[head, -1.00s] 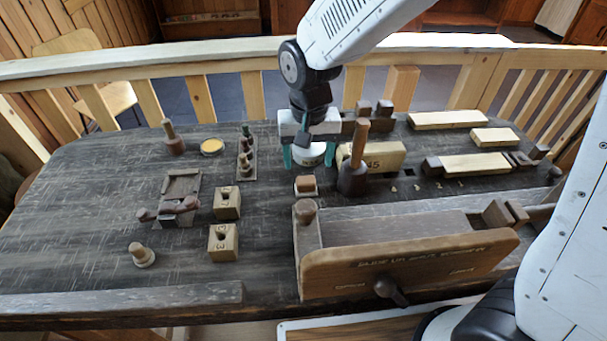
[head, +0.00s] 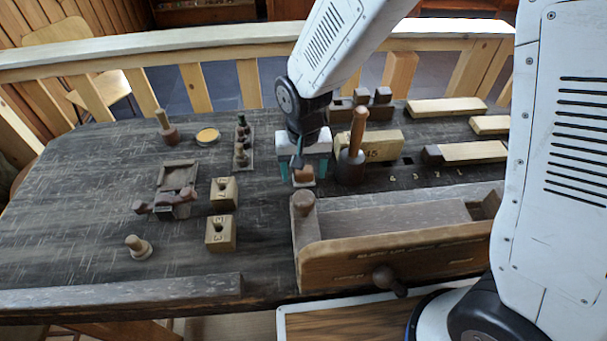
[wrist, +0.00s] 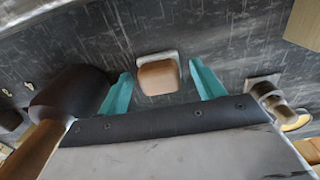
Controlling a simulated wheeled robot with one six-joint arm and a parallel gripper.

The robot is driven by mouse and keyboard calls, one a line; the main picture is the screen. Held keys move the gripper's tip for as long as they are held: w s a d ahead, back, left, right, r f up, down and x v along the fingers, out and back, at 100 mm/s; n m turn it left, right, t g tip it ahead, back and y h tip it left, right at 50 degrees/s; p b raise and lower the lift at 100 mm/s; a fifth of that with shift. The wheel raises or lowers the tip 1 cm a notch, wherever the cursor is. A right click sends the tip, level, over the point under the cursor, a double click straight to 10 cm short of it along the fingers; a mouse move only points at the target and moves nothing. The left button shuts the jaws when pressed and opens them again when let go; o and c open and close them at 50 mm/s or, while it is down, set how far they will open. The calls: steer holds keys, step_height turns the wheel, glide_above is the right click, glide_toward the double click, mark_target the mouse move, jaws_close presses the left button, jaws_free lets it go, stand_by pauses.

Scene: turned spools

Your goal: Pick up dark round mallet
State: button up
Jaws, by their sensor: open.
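The dark round mallet (head: 351,167) stands on its head on the table, with its light wooden handle (head: 358,132) pointing up. In the wrist view its dark head (wrist: 70,92) is at the left, outside the left finger, with the handle running to the lower left. My gripper (head: 304,168) is open and just left of the mallet in the head view. In the wrist view, its teal fingertips (wrist: 161,80) lie either side of a small brown block on a pale base (wrist: 158,76). The jaws are empty.
A pale block marked 45 (head: 385,147) stands close behind the mallet. A long wooden box (head: 400,258) lies in front. A smaller mallet-like piece (head: 168,134) stands at the far left. The left of the table has free room between small wooden pieces.

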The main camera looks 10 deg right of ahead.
steer(key=c, duration=1)
steer(key=shift+o, duration=0.2)
steer(key=r, duration=0.9)
steer(key=shift+w+d+r, duration=0.1)
steer(key=shift+w+r, duration=0.1)
steer(key=shift+w, duration=0.05)
steer(key=w+f, duration=0.1)
steer(key=w+d+f, duration=0.1)
steer(key=f, duration=0.1)
steer(key=w+f, duration=0.2)
steer(key=shift+d, duration=0.4)
steer(key=shift+f, duration=2.1)
